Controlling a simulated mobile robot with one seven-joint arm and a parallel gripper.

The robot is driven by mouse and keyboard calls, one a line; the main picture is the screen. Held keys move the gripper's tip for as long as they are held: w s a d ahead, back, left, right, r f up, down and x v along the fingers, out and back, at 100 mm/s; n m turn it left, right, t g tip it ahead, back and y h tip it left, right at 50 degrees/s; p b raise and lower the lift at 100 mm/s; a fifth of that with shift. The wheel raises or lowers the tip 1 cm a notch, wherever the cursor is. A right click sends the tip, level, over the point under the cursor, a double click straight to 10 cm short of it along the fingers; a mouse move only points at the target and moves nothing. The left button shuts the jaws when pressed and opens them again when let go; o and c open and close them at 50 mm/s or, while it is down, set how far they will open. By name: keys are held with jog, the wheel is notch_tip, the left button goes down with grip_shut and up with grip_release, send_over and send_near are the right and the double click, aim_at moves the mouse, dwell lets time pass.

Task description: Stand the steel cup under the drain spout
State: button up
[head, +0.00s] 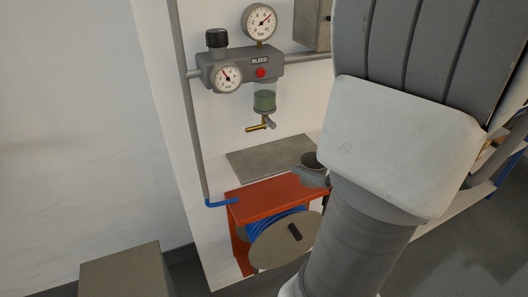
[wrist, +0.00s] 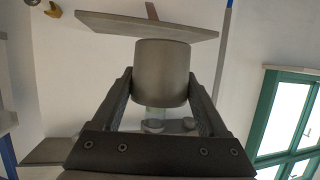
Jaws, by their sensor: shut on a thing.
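The steel cup (head: 313,160) is grey, its open rim facing up in the head view, partly hidden by my arm. My gripper (head: 312,179) is shut on it; the wrist view shows the cup (wrist: 162,72) between both fingers (wrist: 162,95). The brass drain spout (head: 259,126) hangs under the clear bowl (head: 264,98) with green content. The cup is lower than the spout and to its right, apart from it. A grey plate shelf (head: 262,158) lies below the spout; the cup is by its right end. I cannot tell whether the cup touches it.
The regulator body (head: 240,68) carries a gauge (head: 261,22), a second gauge (head: 227,78) and a red button. Below the shelf is an orange reel frame (head: 262,200) with blue hose. A vertical pipe (head: 188,120) runs at left. A box (head: 127,271) stands lower left.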

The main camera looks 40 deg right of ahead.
jog(key=shift+w+a+r+p, duration=0.15)
jog(key=shift+w+p, duration=0.25)
jog(key=shift+p, duration=0.2)
jog(key=w, duration=0.5)
jog(key=w+p, duration=0.1)
jog(key=w, duration=1)
jog(key=shift+w+d+f+p, duration=0.2)
jog(key=shift+d+p, duration=0.1)
jog(key=shift+d, duration=0.1)
jog(key=shift+w+f+b, duration=0.2)
jog(key=shift+f+b, duration=0.2)
jog(key=shift+f, duration=0.5)
jog(key=shift+w+f+b, duration=0.15)
jog(key=shift+f+b, duration=0.2)
jog(key=shift+f, duration=0.5)
jog(key=shift+f, duration=0.1)
jog(key=shift+f, duration=0.15)
jog(key=o, duration=1.3)
jog(key=shift+c, duration=0.2)
jog(key=shift+r, duration=0.2)
